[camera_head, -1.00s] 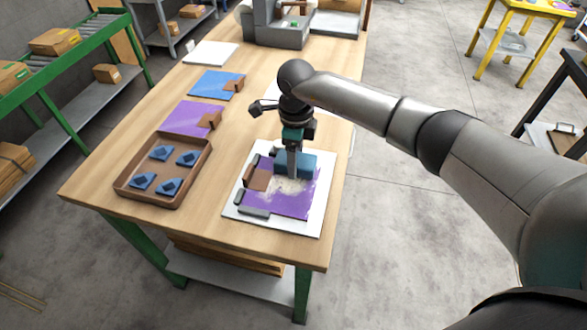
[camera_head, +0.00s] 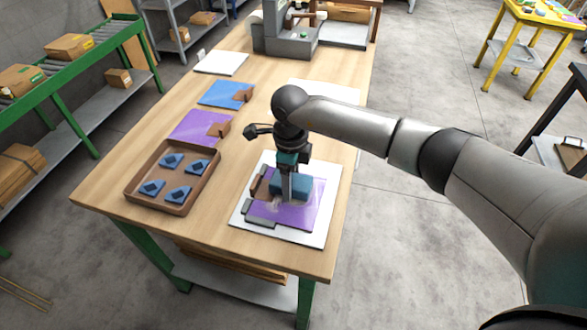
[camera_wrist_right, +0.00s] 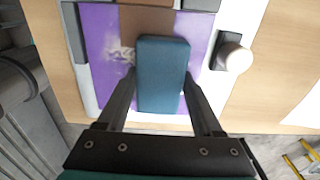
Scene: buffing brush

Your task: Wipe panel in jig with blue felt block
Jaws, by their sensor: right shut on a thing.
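The purple panel (camera_head: 300,215) lies in the jig, a white base plate (camera_head: 318,239) with dark grey stops (camera_head: 262,214) along its edges. My right gripper (camera_head: 287,194) is shut on the blue felt block (camera_head: 306,187) over the panel. The block (camera_wrist_right: 162,75) sits between the two fingers in the wrist view, and appears to rest on the panel. A pale, dusty smudge (camera_wrist_right: 119,52) shows on the panel beside the block. A brown area (camera_wrist_right: 146,22) lies at the panel's edge. The block and gripper hide part of the panel. My left gripper is not in view.
A brown tray (camera_head: 157,202) with several blue pieces stands left of the jig. Behind it lie another purple panel (camera_head: 195,126) and a blue panel (camera_head: 222,91), each with a brown corner. A round pale knob (camera_wrist_right: 234,57) stands beside the panel.

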